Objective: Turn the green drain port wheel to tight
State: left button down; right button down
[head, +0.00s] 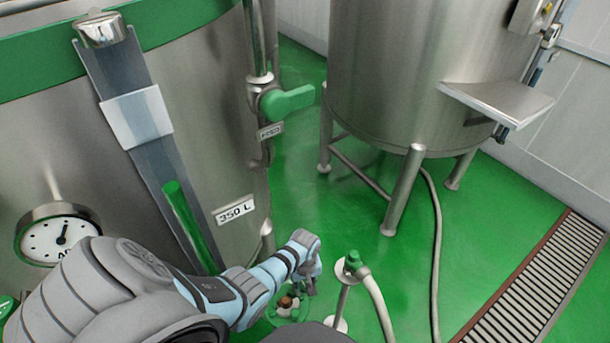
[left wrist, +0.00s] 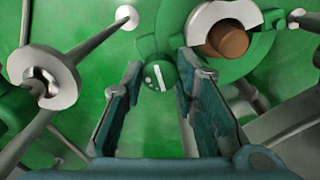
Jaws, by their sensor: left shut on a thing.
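The green drain port wheel (head: 272,315) is low by the big tank's foot, partly hidden by my left arm. In the left wrist view the wheel (left wrist: 262,50) is at the upper right, with a pale centre and a brown round part. A round green knob (left wrist: 158,75) with a white line on its end stands at its rim. My left gripper (head: 309,283) points down at the wheel in the head view. In the left wrist view its fingers (left wrist: 160,82) have the knob between their tips, shut on the wheel there. My right gripper is not in view.
The tank (head: 215,100) with a dial gauge (head: 58,238) and a green-handled valve (head: 287,101) stands at left. A hose fitting with a green top (head: 353,262) stands close right of the gripper. A second tank (head: 410,70) on legs and a floor drain (head: 540,275) are further right.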

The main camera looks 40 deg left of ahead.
pick_arm(q)
jog(key=m, duration=0.3)
jog(key=shift+s+m+p, duration=0.1)
jog(key=shift+m+p, duration=0.3)
jog(key=m, duration=0.4)
jog(key=shift+m+p, duration=0.3)
jog(key=m, duration=0.8)
jog(key=shift+m, duration=0.3)
jog(key=shift+a, duration=0.1)
jog(key=c, duration=1.3)
grip_release()
